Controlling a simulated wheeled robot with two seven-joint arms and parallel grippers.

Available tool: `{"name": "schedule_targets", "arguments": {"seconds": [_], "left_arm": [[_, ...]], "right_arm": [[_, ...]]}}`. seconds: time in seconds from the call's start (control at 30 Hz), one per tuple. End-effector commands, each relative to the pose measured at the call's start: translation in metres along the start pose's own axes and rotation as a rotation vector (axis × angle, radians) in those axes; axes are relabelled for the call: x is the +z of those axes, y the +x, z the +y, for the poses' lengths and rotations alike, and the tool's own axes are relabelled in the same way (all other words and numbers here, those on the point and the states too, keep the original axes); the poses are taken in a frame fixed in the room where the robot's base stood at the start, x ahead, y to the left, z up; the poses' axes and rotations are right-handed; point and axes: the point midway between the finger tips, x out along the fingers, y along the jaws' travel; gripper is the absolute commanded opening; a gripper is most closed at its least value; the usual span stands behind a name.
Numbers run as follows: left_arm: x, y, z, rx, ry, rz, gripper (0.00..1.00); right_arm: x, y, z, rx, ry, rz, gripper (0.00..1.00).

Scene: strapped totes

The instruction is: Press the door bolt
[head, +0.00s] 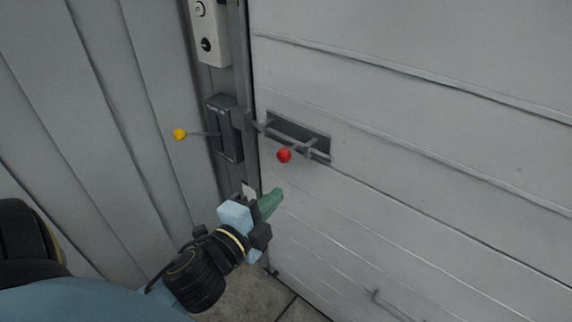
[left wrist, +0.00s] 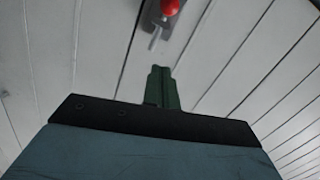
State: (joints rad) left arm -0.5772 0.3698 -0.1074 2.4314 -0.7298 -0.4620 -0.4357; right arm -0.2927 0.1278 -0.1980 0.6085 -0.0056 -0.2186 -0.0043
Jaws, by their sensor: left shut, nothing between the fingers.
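The door bolt (head: 300,139) is a grey sliding rod on a dark plate on the white panelled door, with a red ball knob (head: 284,155). Its left end reaches toward the door's left edge. In the left wrist view the red knob (left wrist: 170,7) shows at the top, beyond my fingertips. My left gripper (head: 272,200) has green fingers, shut and empty. It is below the red knob in the head view and apart from it. Its fingers also show in the left wrist view (left wrist: 161,85). My right gripper is in neither view.
A dark box (head: 226,130) with a lever ending in a yellow ball (head: 180,134) is on the frame left of the door. A pale panel (head: 209,32) is above it. A thin handle (head: 389,305) is low on the door.

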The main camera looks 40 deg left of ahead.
Motion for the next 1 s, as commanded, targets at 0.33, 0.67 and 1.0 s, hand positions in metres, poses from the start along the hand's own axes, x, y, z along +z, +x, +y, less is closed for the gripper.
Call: {"name": "schedule_targets", "arguments": {"seconds": [0.33, 0.67, 1.0], "left_arm": [[0.0, 0.046, -0.002, -0.004, 0.002, 0.002, 0.0], [0.0, 0.102, -0.002, -0.004, 0.002, 0.001, 0.0], [0.037, 0.107, 0.0, 0.001, 0.0, 0.0, 0.0]], "right_arm": [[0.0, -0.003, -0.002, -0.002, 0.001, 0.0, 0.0], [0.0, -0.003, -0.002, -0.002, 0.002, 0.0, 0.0], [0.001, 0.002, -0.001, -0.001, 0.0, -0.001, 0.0]]}}
